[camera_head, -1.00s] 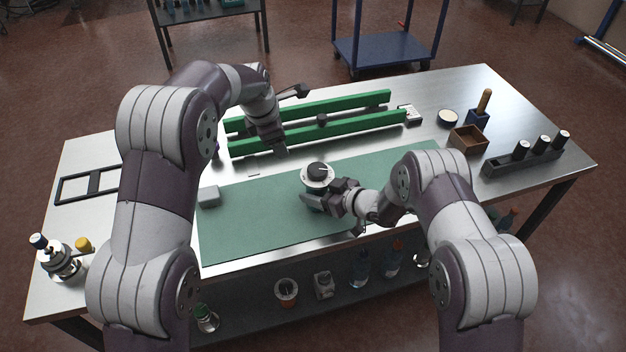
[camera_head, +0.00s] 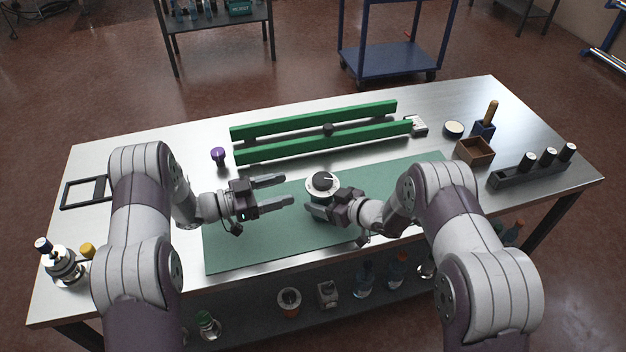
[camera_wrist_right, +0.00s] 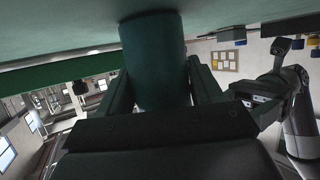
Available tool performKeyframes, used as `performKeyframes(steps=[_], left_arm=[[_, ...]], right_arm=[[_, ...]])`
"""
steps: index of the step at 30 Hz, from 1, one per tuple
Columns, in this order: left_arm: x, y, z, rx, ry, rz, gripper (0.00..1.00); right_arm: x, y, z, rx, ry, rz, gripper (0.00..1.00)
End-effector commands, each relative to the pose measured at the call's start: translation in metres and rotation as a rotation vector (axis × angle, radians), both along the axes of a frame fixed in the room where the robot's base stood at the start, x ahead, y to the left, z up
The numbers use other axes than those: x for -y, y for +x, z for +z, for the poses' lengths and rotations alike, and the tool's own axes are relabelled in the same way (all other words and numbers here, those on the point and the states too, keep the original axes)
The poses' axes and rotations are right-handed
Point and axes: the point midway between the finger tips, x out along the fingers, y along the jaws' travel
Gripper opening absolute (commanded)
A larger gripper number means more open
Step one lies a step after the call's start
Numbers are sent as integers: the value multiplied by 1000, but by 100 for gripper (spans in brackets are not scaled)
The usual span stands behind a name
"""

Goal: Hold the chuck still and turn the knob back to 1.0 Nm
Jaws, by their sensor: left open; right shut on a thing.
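The setting on the knob is too small to read. My right gripper (camera_head: 325,208) is shut on the chuck's body from the front right. In the right wrist view the chuck body (camera_wrist_right: 155,60) is a dark teal cylinder between the two fingers. My left gripper (camera_head: 287,190) is open and empty, left of the chuck, its fingers pointing right towards it with a small gap.
The green mat (camera_head: 240,240) is mostly bare. Green rails (camera_head: 310,118) lie behind it. A purple-topped item (camera_head: 218,155) stands left of the rails. A wooden box (camera_head: 474,151) and a dark rack (camera_head: 530,172) of several cylinders stand at the right. A black frame (camera_head: 85,193) lies at the far left.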

Motion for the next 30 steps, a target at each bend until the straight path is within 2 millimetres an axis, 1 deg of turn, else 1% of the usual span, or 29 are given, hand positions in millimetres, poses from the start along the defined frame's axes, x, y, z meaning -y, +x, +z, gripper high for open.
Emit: performKeyframes(steps=[1, 3, 6, 9, 14, 21, 22, 23, 24, 25, 26, 30], left_arm=[[13, 4, 0, 0, 1, -5, 63], [30, 11, 0, 0, 1, -4, 63], [52, 20, 0, 0, 2, -2, 63], [68, 26, 0, -1, 2, -1, 63], [81, 32, 0, -2, 2, 2, 63], [82, 33, 0, -2, 2, 3, 63], [82, 33, 0, -2, 2, 3, 57], [82, 33, 0, -2, 2, 3, 47], [82, 33, 0, -2, 2, 3, 34], [82, 33, 0, -2, 2, 3, 24], [82, 33, 0, -2, 2, 3, 22], [82, 32, 0, -3, 1, 6, 22]], right_arm=[[0, -1, -1, -1, -1, 1, 23], [0, -1, -1, -2, -1, 1, 23], [0, -1, -1, -2, -1, 1, 23], [0, -1, -1, -2, -1, 1, 23], [0, -1, -1, -2, -1, 1, 23], [0, -1, -1, -2, -1, 0, 23], [0, -1, -1, -2, -1, 0, 23], [0, -1, -1, -2, -1, 0, 23], [0, -1, -1, -2, -1, 1, 23], [0, -1, -1, -2, -1, 0, 23], [0, -1, -1, -2, -1, 0, 23], [0, 0, -1, -2, -1, 0, 23]])
